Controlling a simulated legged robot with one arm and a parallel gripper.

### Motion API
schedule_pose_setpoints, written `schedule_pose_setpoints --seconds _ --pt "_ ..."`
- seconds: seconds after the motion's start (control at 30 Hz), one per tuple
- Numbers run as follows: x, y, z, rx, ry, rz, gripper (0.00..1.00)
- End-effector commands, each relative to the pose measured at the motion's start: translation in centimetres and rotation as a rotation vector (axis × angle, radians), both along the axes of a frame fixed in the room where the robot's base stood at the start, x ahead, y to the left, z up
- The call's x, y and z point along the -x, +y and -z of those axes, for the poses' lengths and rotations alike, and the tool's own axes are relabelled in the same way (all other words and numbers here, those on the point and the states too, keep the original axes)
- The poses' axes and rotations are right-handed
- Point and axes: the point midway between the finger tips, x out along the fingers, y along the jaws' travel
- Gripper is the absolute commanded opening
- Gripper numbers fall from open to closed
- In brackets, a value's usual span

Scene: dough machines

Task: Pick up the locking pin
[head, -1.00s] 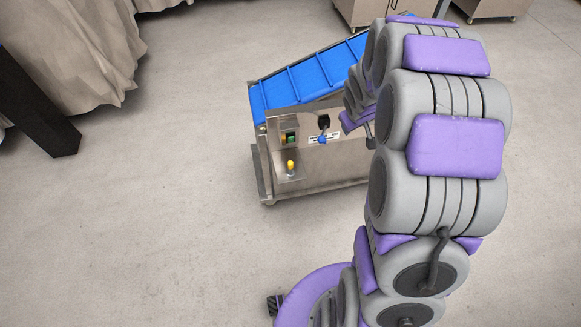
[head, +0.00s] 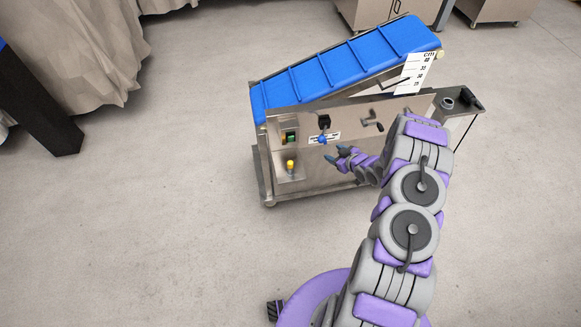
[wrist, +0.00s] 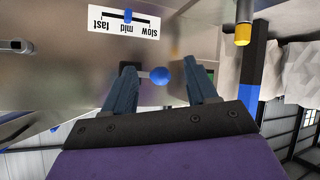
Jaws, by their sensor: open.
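A pin with a yellow top (head: 290,165), which looks like the locking pin, stands upright on a small metal ledge at the front left of the conveyor machine. Its yellow end also shows in the wrist view (wrist: 243,34), at the upper right, outside my fingers. My gripper (head: 337,155) is open and empty in front of the machine's panel, to the right of the pin. In the wrist view, a blue ball knob (wrist: 160,75) appears between my two fingers; I cannot tell whether they touch it.
The machine has a tilted blue belt (head: 345,62), a switch box (head: 289,137) above the ledge and a crank (head: 372,123). A slow-mid-fast label (wrist: 110,20) is near the knob. A dark table leg (head: 45,105) stands far left.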

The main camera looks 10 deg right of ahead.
Motion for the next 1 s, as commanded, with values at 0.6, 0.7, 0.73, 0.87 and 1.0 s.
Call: schedule_pose_setpoints --seconds 0.6,0.7,0.73,0.87,1.0 --pt "8.9 7.6 8.4 -0.422 -0.361 -0.099 0.57" --pt "9.4 8.0 8.4 -0.448 -0.388 -0.101 0.57" --pt "9.4 8.1 8.4 -0.451 -0.393 -0.102 0.57" --pt "8.5 8.8 8.4 -0.456 -0.398 -0.105 0.57" --pt "6.2 10.2 8.5 -0.455 -0.398 -0.107 0.57"
